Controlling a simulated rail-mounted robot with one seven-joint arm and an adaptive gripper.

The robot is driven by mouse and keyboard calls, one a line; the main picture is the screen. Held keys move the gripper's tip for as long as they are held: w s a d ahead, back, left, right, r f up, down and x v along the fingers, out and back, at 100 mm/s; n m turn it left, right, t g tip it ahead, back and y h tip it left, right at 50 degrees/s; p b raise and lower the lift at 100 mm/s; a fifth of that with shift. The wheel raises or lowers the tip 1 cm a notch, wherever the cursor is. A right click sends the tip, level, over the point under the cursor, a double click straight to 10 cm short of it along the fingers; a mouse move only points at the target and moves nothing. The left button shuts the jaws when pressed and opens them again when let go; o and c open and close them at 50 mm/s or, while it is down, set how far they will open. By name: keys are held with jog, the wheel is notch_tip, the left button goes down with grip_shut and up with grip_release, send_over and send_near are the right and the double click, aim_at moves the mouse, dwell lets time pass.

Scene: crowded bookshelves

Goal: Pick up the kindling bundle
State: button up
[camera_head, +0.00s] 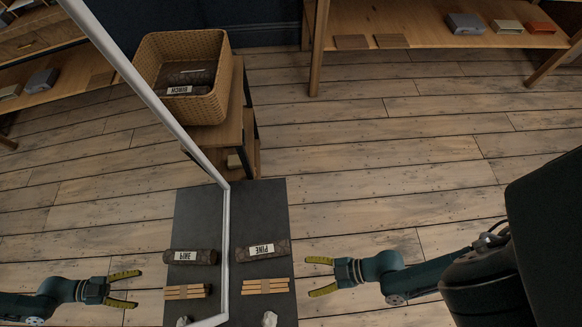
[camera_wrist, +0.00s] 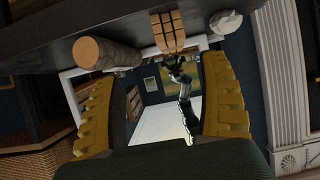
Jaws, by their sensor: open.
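The kindling bundle (camera_head: 265,286) is a few light wooden sticks side by side, lying on a dark slab (camera_head: 274,215). In the wrist view the bundle (camera_wrist: 167,31) shows at the top, between and beyond the fingertips. My gripper (camera_head: 320,275) has yellow fingers, spread open and empty, to the right of the bundle and apart from it. In the wrist view the gripper (camera_wrist: 160,68) has one finger on each side. A mirror with a white frame (camera_head: 228,250) reflects the bundle and my arm on its left side.
A log labelled PINE (camera_head: 262,251) lies behind the bundle, and a pale stone (camera_head: 270,318) lies in front. A wicker basket (camera_head: 207,105) holding a BIRCH log sits on a wooden stand. A shelf (camera_head: 440,42) stands at the back. Floor right of the slab is clear.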

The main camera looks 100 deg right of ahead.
aim_at(283, 285)
jog(key=x, duration=0.3)
jog(key=a+b+x, duration=0.1)
jog(key=x, duration=0.6)
jog(key=shift+w+a+b, duration=0.35)
jog(key=shift+b, duration=0.05)
jog(key=shift+w+d+f, duration=0.1)
jog(key=shift+w, duration=0.15)
jog(key=w+b, duration=0.1)
jog(key=w, duration=0.1)
jog(key=w+f+b, duration=0.1)
jog(key=w, duration=0.2)
jog(key=shift+d+f+b, duration=0.1)
jog(key=shift+f+b, duration=0.05)
jog(key=shift+b, duration=0.15)
jog(key=shift+s, duration=0.25)
jog(key=shift+c, duration=0.6)
jog(key=c, duration=1.2)
